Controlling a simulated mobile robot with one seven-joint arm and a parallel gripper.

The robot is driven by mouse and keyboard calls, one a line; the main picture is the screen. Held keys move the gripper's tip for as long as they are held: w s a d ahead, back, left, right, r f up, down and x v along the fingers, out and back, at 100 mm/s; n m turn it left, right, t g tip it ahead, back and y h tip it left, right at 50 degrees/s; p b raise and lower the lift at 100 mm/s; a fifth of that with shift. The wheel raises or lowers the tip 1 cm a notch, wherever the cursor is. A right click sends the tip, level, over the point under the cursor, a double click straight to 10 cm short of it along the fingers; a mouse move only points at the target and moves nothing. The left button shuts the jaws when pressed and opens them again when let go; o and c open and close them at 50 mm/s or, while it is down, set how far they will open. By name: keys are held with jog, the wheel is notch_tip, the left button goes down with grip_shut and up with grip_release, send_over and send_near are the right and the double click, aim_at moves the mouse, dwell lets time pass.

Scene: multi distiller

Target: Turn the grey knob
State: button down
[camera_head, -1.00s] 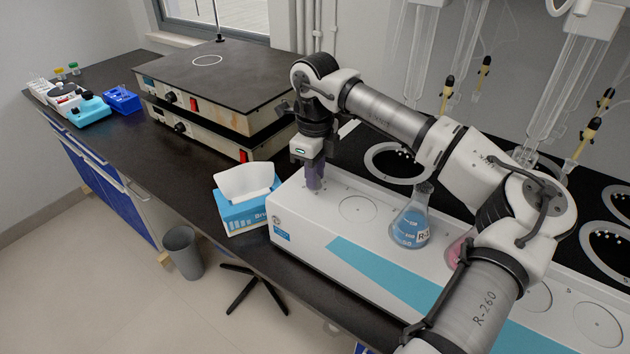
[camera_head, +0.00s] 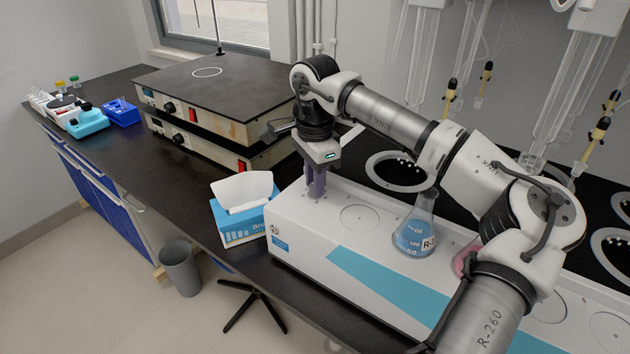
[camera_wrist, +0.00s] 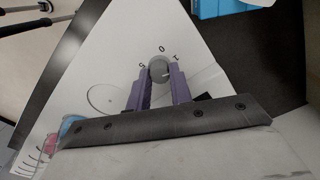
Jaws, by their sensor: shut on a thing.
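The grey knob (camera_wrist: 160,70) sits on the white top of the multi distiller (camera_head: 295,235), near its left end. Dial marks such as 5, 0 and 1 are printed around it in the wrist view. My gripper (camera_wrist: 159,76) has its two purple fingers on either side of the knob, shut on it. In the head view my gripper (camera_head: 317,190) points down at the left end of the distiller top, and its fingers hide the knob there.
A tissue box (camera_head: 240,215) stands just left of the distiller. A flask of blue liquid (camera_head: 414,230) and a partly hidden pink one (camera_head: 463,264) stand on the distiller. Stacked hot plates (camera_head: 215,85) are behind on the left. Glassware hangs at the right.

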jog(key=n, duration=1.3)
dwell(0.5)
jog(key=c, duration=1.3)
grip_release()
jog(key=shift+o, duration=0.2)
jog(key=shift+r, duration=0.15)
notch_tip(320, 180, up, 14)
jog(key=b, duration=0.1)
jog(key=shift+f, duration=0.25)
